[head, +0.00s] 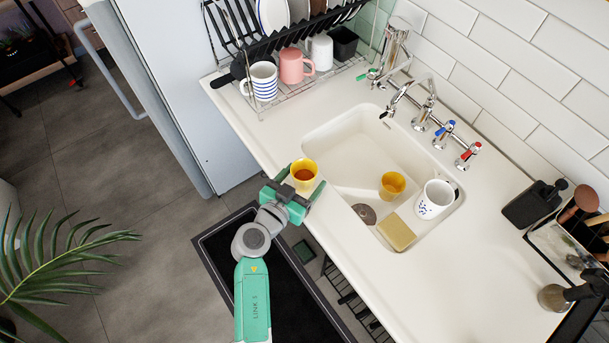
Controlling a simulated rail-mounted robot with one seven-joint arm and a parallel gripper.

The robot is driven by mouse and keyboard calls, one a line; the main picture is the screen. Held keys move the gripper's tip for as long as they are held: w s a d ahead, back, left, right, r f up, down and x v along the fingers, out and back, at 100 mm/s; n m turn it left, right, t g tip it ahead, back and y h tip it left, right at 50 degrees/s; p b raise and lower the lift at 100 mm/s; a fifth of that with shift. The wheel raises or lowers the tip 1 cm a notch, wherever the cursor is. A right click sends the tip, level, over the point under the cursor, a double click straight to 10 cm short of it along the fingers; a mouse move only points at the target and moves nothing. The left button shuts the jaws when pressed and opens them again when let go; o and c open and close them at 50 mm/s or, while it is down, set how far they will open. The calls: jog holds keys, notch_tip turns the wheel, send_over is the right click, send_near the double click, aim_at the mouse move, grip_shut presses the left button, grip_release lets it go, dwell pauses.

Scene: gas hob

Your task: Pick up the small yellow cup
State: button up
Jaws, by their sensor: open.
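Two yellow cups are in the head view. One yellow cup (304,176), with dark orange inside, is at the sink's left front edge. The other yellow cup (392,185) is inside the sink and looks a little smaller in the picture. My gripper (302,183) is open at the first cup, with one finger on either side of it. I cannot tell whether the fingers touch it, or whether the cup rests on the rim or is above it. Its lower part is hidden by my gripper.
The white sink (350,125) also holds a speckled white mug (434,199) and a yellow sponge (396,232). A dish rack (290,95) with several mugs stands behind. The tap (415,95) rises at the back.

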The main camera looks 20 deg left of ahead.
jog(key=shift+w+f, duration=0.2)
jog(key=shift+w, duration=0.25)
jog(key=shift+c, duration=0.4)
jog(key=c, duration=1.1)
jog(key=shift+r, duration=0.1)
